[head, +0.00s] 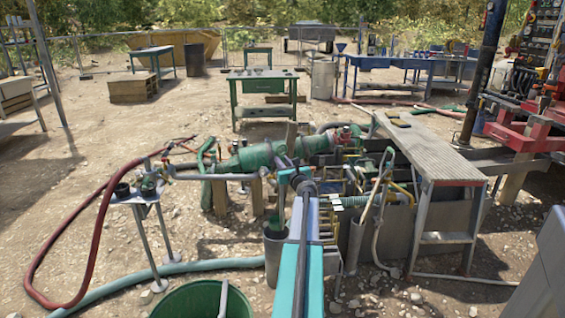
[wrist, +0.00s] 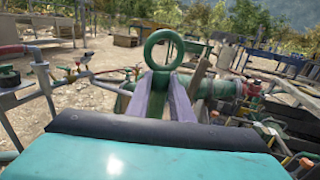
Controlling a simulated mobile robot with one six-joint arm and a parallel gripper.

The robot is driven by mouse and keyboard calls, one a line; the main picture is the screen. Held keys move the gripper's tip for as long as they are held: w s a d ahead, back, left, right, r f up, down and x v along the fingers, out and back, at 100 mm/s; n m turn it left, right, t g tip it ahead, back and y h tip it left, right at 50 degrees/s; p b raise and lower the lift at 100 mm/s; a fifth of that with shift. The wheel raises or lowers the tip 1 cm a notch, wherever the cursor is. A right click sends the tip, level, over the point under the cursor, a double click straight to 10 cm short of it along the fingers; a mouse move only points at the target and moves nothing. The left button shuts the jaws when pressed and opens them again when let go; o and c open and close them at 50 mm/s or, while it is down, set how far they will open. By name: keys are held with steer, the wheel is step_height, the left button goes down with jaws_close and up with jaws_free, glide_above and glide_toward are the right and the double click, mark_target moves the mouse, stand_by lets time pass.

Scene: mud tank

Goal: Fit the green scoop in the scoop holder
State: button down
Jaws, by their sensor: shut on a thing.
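The green scoop shows in the wrist view as a ring-shaped handle (wrist: 176,40) standing up between the two pale purple fingers of my gripper (wrist: 163,88). My gripper is shut on it just below the ring. In the head view my gripper (head: 293,178) is at the end of my teal arm, and a green length of the scoop (head: 279,212) hangs below it. A grey upright tube (head: 276,258), which looks like the scoop holder, stands directly below. The scoop's lower end is hidden at its mouth; I cannot tell how deep it sits.
A second grey tube (head: 354,247) with a long-handled tool stands to the right. Green pump pipework (head: 255,158) lies just behind. A bench (head: 433,150) stands at right, a green bucket (head: 203,301) in front. A red hose (head: 97,235) loops across open ground at left.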

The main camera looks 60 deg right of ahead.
steer(key=b, duration=0.6)
glide_above(282, 198)
steer(key=shift+s+f, duration=0.2)
steer(key=shift+f, duration=3.45)
steer(key=shift+f+b, duration=3.2)
steer(key=shift+f, duration=0.2)
steer(key=shift+f+b, duration=2.25)
steer(key=shift+f, duration=0.25)
steer(key=c, duration=1.5)
jaws_free()
